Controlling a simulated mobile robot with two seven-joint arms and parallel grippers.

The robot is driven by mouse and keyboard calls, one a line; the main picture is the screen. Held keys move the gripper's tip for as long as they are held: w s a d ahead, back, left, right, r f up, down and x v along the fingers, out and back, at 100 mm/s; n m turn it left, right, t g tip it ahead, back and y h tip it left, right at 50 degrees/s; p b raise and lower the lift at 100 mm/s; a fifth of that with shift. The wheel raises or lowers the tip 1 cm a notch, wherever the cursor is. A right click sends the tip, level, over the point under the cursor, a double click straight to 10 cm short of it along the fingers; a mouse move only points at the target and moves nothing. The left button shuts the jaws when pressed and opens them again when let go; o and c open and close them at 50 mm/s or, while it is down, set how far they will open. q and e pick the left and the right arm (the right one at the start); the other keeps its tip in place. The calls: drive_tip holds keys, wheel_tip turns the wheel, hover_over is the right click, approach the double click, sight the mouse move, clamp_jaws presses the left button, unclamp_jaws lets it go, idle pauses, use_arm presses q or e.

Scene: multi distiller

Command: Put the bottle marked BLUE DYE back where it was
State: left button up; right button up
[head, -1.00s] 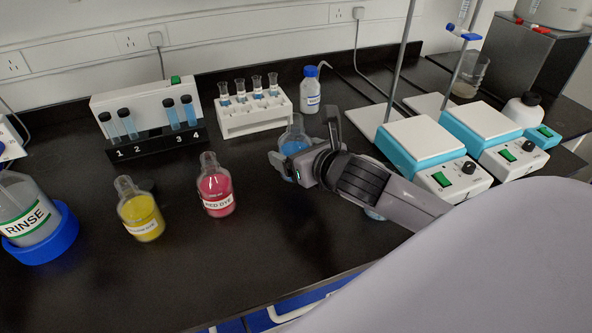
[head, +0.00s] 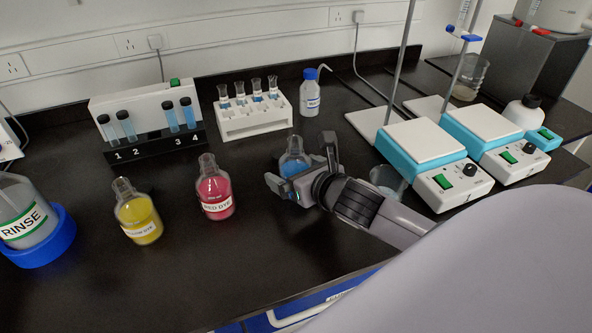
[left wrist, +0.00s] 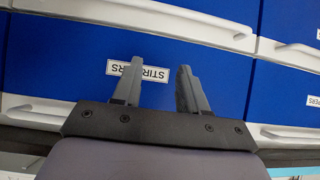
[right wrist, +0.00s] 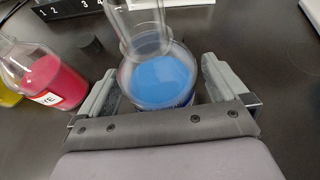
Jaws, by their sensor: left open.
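The bottle of blue liquid (head: 294,162) is clear glass with a narrow neck; its label cannot be read from here. It is upright between the fingers of my right gripper (head: 300,168).
The red dye bottle (head: 215,193) and yellow bottle (head: 138,217) stand to the left on the black bench. A white tube rack (head: 254,120) and wash bottle (head: 311,97) stand behind. A glass beaker (head: 388,180) and stirrers (head: 420,143) are to the right.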

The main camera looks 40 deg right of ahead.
drive_tip(key=shift+r, duration=0.1)
drive_tip(key=shift+s+r, duration=0.1)
drive_tip(key=shift+r, duration=0.05)
drive_tip(key=v, duration=0.9)
drive_tip(key=shift+s+a+r+p, duration=0.1)
drive_tip(key=shift+s+r+p, duration=0.05)
drive_tip(key=shift+p, duration=0.2)
drive_tip(key=shift+p+v, duration=0.65)
drive_tip(key=shift+v, duration=0.5)
